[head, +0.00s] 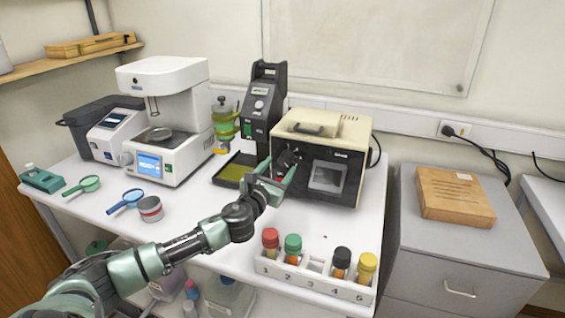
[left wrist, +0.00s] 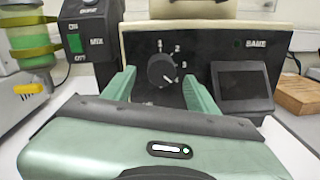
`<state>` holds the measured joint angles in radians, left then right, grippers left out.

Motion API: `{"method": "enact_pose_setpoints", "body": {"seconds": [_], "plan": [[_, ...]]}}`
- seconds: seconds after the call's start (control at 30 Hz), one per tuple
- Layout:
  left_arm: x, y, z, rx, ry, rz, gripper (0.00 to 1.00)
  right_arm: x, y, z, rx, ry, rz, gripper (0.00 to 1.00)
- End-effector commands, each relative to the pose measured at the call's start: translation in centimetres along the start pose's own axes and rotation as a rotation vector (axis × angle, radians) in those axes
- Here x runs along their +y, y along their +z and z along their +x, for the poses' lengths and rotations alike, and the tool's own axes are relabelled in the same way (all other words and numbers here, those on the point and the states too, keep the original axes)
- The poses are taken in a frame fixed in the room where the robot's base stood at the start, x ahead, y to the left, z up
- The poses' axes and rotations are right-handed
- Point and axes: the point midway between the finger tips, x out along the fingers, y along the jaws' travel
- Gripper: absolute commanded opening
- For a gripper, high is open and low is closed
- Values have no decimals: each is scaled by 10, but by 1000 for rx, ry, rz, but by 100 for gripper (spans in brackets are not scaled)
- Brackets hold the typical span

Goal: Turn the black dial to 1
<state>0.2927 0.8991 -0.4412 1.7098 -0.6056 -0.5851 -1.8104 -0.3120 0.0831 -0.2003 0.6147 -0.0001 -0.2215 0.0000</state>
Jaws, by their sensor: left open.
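The black dial (left wrist: 161,70) is on the black front panel of a cream-topped box instrument (head: 343,131). Small white numbers run around its upper and right side in the left wrist view. I cannot clearly tell which number its pointer is at. My left gripper (head: 277,174) is open in front of the left part of this panel. In the left wrist view its two green fingers (left wrist: 161,88) stand on either side of the dial, with a gap to each side. In the head view the gripper mostly hides the dial. My right gripper is not in view.
A dark screen (left wrist: 242,86) sits right of the dial. A black device (head: 262,105) stands left of the box, with a shallow dark tray (head: 232,170) in front. A white rack (head: 318,279) of coloured-cap vials is at the table's front right. Clear tabletop lies between rack and box.

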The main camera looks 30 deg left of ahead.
Motion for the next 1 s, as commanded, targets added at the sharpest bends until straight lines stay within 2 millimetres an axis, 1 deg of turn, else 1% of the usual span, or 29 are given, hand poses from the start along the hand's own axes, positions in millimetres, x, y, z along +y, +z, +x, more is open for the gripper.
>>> {"method": "enact_pose_setpoints", "body": {"seconds": [0.03,0.1,0.2,0.33,0.53,0.57,0.6,0.67,0.7,0.73,0.77,1.0], "plan": [[0,1,8,-1,2,-3,58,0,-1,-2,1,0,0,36],[0,1,15,-1,1,-2,58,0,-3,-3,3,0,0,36],[0,1,22,0,1,0,58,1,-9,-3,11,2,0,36],[-1,0,26,1,-1,0,58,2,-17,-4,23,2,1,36],[-1,0,26,0,-1,1,58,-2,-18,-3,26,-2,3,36],[-1,0,26,0,-1,1,53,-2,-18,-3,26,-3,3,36],[0,0,26,0,-1,0,42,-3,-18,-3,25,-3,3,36],[0,0,26,0,-1,0,25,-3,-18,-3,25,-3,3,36],[0,0,26,0,-1,1,14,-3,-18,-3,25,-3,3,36],[0,0,26,0,-1,0,5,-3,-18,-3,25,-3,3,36],[0,0,25,0,-1,0,0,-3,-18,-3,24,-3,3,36],[-1,-1,25,0,-1,-17,0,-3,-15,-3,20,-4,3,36]]}}
